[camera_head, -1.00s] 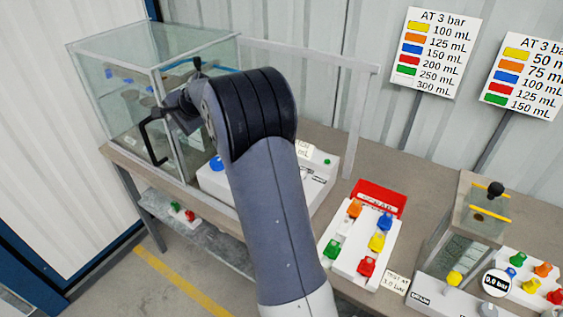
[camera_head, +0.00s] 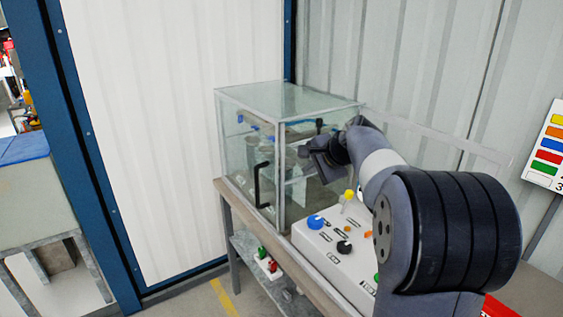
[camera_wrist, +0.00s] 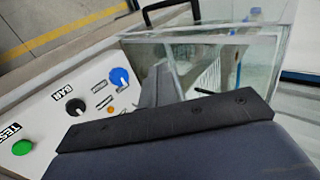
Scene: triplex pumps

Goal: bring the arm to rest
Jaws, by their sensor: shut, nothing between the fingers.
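My arm (camera_head: 440,235) reaches in from the lower right in the head view, bent at a thick dark joint. My gripper (camera_head: 318,158) is shut and empty, at the near right side of the glass cabinet (camera_head: 247,150). I cannot tell whether it touches the glass. In the wrist view, my gripper (camera_wrist: 162,82) shows partly behind a dark plate, with the cabinet glass beyond it.
A white control panel (camera_head: 330,262) with coloured knobs lies below my arm. The cabinet has a black handle (camera_head: 262,185). A small red-and-green button box (camera_head: 267,263) sits on the lower shelf. Open floor lies at the lower left.

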